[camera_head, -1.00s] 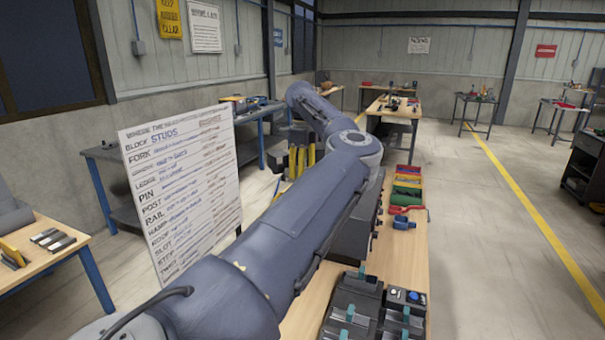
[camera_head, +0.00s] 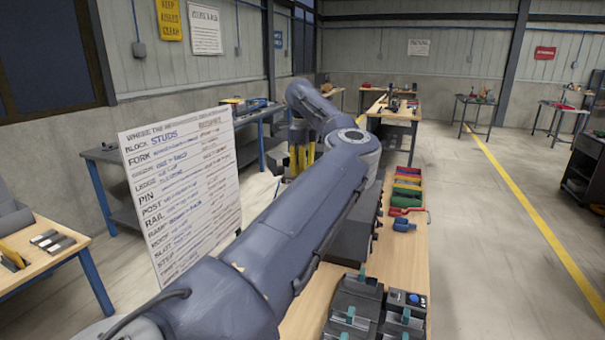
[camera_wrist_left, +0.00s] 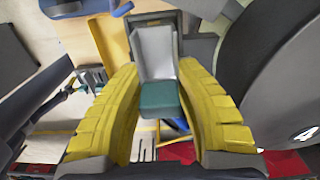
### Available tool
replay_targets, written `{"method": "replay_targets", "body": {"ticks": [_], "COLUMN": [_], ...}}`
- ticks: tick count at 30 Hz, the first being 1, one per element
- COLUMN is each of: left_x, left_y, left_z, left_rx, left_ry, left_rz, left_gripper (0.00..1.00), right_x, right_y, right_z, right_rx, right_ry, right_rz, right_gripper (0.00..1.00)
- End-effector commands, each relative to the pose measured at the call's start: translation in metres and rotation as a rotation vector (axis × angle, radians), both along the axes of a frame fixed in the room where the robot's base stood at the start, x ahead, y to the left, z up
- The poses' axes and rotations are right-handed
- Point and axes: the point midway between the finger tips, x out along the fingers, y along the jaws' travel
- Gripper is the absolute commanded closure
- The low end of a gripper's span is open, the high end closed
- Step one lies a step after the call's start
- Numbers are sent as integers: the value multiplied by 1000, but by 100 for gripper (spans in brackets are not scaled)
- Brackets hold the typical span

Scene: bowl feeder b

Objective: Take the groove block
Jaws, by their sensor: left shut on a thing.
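My left gripper (camera_wrist_left: 160,115) shows close up in the left wrist view, its two yellow ribbed fingers on either side of a block. The block (camera_wrist_left: 157,58) has a pale grey channel-shaped upper part and a teal end (camera_wrist_left: 160,98) towards the camera. It looks like the groove block, and the gripper is shut on it. In the head view my left arm crosses the middle, and yellow fingers (camera_head: 302,157) hang at its far end. The held block cannot be made out there. My right gripper is in neither view.
A wooden bench (camera_head: 405,260) runs under my arm, with dark fixtures (camera_head: 355,305) with teal parts at its near end. Coloured bins (camera_head: 407,185) and a blue item (camera_head: 404,225) stand farther along. A lettered board (camera_head: 185,190) stands at left. The floor at right is open.

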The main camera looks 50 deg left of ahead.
Motion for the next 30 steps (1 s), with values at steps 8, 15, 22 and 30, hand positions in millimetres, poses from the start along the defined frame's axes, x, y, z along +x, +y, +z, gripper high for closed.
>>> {"method": "replay_targets", "body": {"ticks": [8, 15, 22, 30], "left_x": [0, 0, 0, 0], "left_y": [1, 1, 1, 1], "left_z": [46, 106, 154, 177], "left_rx": [2, 2, 2, 1], "left_ry": [-6, -7, -4, -2], "left_rz": [0, -2, -2, -1], "left_gripper": [100, 100, 100, 100], "right_x": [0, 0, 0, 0], "right_y": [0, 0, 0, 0], "right_z": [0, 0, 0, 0], "right_rx": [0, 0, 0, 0], "right_ry": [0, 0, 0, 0], "right_rz": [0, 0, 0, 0], "right_gripper": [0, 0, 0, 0]}}
